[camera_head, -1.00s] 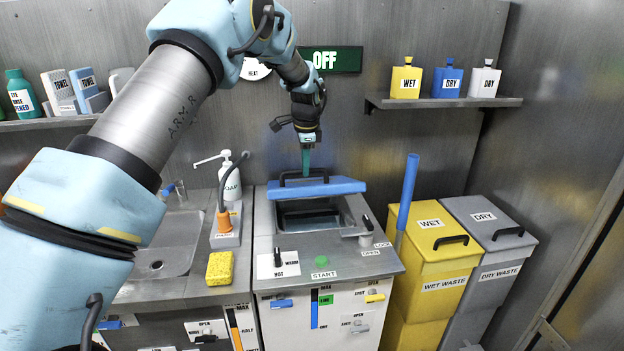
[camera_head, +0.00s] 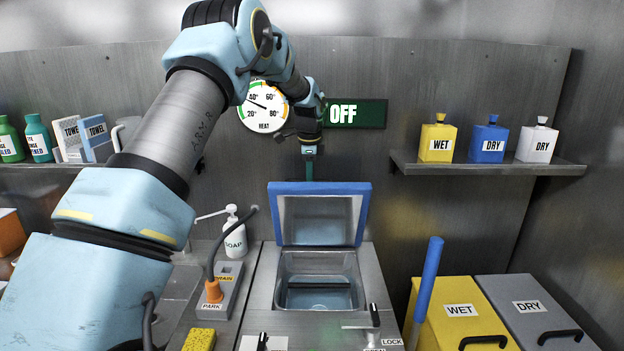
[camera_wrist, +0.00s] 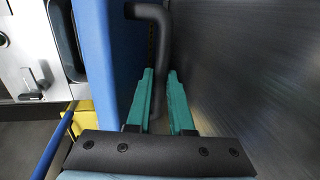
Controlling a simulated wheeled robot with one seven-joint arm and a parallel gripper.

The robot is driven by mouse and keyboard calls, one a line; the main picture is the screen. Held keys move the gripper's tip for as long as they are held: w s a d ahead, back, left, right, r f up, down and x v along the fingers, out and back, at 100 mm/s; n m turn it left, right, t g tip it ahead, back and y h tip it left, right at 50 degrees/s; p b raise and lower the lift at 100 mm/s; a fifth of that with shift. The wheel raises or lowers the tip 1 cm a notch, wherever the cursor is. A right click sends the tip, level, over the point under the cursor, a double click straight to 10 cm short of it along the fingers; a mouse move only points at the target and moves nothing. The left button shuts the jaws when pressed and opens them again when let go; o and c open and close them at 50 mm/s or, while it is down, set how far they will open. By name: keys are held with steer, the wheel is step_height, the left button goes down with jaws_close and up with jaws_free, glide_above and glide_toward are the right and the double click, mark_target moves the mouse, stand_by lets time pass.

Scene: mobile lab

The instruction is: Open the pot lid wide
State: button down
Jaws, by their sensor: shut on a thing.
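The pot (camera_head: 318,329) is an open metal basin with liquid inside, set in the counter. Its blue-rimmed lid (camera_head: 362,216) stands up nearly vertical at the basin's back edge, grey inner face toward me. In the wrist view the lid's blue edge (camera_wrist: 104,62) runs along the left, with a black bar handle (camera_wrist: 158,50) on its outer side. My gripper (camera_wrist: 160,78), with green fingers, is shut around the handle. In the head view my gripper (camera_head: 309,172) is behind the lid's top edge, and the handle is hidden by the lid.
A metal wall stands close behind the lid, with a heat dial (camera_head: 265,105) and an OFF sign (camera_head: 356,113). A bottle shelf (camera_head: 490,168) is at right. A soap bottle (camera_head: 235,240) and an orange plug (camera_head: 213,291) stand at left. A blue rod (camera_head: 428,280) rises at right by the yellow bin (camera_head: 462,300).

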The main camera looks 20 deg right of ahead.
steer(key=shift+w+f, duration=0.15)
steer(key=shift+w, duration=0.35)
steer(key=c, duration=1)
jaws_free()
steer(key=shift+o, duration=1)
steer(key=shift+d, duration=0.1)
steer(key=shift+r, duration=0.2)
step_height(320, 180, up, 10)
steer(key=s+b, duration=0.2)
steer(key=b, duration=0.1)
steer(key=shift+a+r, duration=0.2)
steer(key=shift+a, duration=0.15)
